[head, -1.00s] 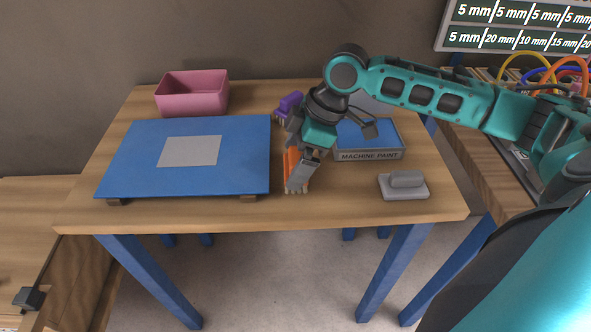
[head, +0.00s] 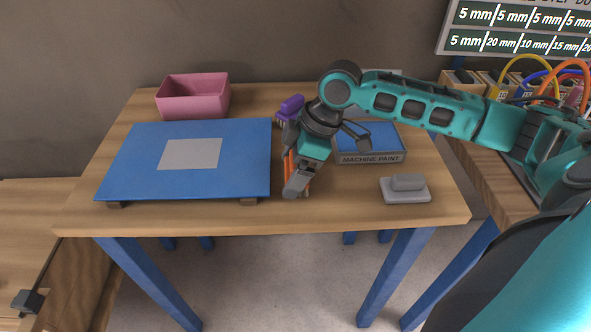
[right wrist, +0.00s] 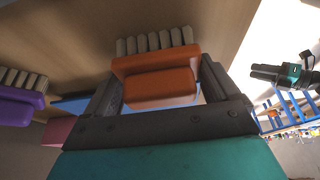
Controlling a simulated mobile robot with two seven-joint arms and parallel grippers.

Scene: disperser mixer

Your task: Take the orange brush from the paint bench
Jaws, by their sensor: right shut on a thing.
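The orange brush (head: 289,163) is at my right gripper (head: 292,190), over the paint bench (head: 340,208) just right of the blue panel, mostly hidden by the fingers in the head view. In the right wrist view the orange brush (right wrist: 158,82) sits between the two fingers of my right gripper (right wrist: 160,95), which is shut on it. Its pale bristles point toward the bench top. I cannot tell whether they touch it. A small dark and teal shape at the right of that view looks like my left gripper (right wrist: 288,74); its jaws are unclear.
A blue panel (head: 125,170) lies on supports at left, with a pink bin (head: 193,97) behind. A purple brush (head: 290,108) is behind my gripper. A machine paint tray (head: 372,158) and a grey block (head: 405,190) stand at right. The front bench strip is clear.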

